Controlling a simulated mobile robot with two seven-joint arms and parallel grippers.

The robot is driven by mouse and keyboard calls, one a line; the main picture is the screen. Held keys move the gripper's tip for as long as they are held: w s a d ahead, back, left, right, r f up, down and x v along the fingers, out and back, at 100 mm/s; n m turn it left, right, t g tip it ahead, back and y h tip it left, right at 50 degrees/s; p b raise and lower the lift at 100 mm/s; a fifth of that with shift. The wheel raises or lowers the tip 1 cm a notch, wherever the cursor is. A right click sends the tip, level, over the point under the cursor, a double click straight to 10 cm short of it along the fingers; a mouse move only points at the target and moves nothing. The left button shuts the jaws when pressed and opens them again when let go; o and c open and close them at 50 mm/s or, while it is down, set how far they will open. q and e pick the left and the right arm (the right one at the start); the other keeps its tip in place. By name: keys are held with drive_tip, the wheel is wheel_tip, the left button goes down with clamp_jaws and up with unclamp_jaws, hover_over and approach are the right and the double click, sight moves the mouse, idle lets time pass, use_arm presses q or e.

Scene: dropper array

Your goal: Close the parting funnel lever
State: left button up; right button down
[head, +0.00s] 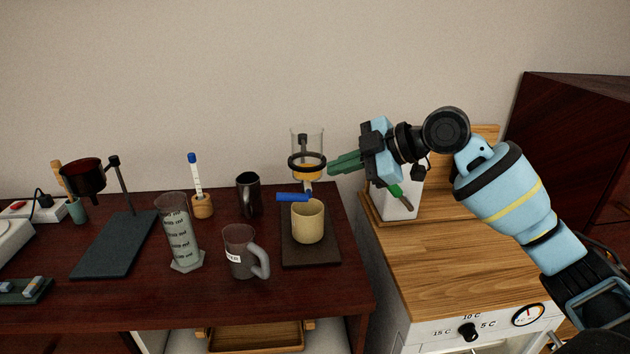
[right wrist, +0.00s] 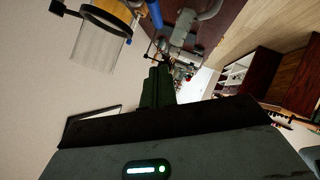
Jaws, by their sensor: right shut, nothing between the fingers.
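The parting funnel (head: 308,150) is a clear glass cylinder with amber liquid low in it, held in a dark ring above a beige cup (head: 307,222). Its blue lever (head: 292,197) sticks out to the left below the funnel, roughly level. In the right wrist view the funnel (right wrist: 98,45) is at the upper left, with the blue lever (right wrist: 155,14) beside it. My right gripper (head: 332,168) has its green fingers shut and empty, just right of the funnel's lower part, apart from the lever. My left gripper is not in view.
A dark mug (head: 248,194), a grey jug (head: 240,255) and a graduated cylinder (head: 178,235) stand left of the funnel stand's base (head: 312,257). A white container (head: 402,203) stands on the wooden-topped cabinet (head: 440,265) at right. The dark table (head: 205,300) is clear along its front.

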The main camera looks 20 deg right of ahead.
approach(282, 195)
drive_tip(key=x, duration=0.5)
drive_tip(key=shift+a+r+p, duration=0.25)
drive_tip(key=shift+p, duration=0.1)
drive_tip(key=shift+w+f, duration=0.25)
drive_tip(key=shift+f, duration=0.2)
